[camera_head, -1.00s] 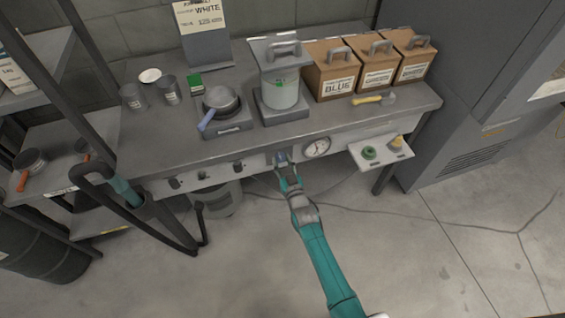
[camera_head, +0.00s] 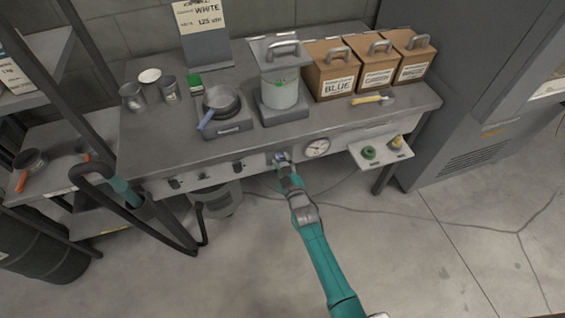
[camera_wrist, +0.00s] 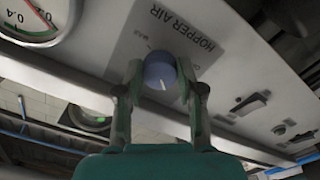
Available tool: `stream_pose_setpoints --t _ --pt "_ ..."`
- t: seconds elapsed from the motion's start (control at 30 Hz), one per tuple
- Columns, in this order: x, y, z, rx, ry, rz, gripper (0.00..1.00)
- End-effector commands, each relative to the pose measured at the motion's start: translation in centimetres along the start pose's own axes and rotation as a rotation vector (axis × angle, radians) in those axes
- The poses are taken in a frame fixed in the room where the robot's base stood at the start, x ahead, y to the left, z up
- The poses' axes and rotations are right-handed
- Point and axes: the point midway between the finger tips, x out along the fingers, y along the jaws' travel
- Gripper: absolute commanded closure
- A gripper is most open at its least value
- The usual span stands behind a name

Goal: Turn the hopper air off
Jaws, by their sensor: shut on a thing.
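The hopper air knob (camera_wrist: 160,74) is a blue-grey round knob with a white pointer line. It sits on a grey panel plate (camera_wrist: 196,22) that reads "HOPPER AIR", with "MAX" and a partly hidden mark beside the knob. My gripper (camera_wrist: 160,85) is shut on the knob, one finger on each side. In the wrist view the pointer line runs from the knob's middle toward its lower edge. In the head view my gripper (camera_head: 284,164) is at the bench's front panel (camera_head: 210,176), left of the gauge, and mostly hides the knob.
A pressure gauge (camera_head: 316,148) is right of the knob, and a small shelf (camera_head: 384,158) with a green ring sticks out further right. A lidded hopper (camera_head: 280,92) and a pan (camera_head: 221,103) stand on the bench.

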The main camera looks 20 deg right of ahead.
Motion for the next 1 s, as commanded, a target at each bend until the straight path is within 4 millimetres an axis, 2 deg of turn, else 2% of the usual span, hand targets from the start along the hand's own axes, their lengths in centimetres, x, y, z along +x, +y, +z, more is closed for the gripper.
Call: stream_pose_setpoints --t 1.0 --pt "0.07 0.18 -0.22 -0.951 0.002 0.001 0.97"
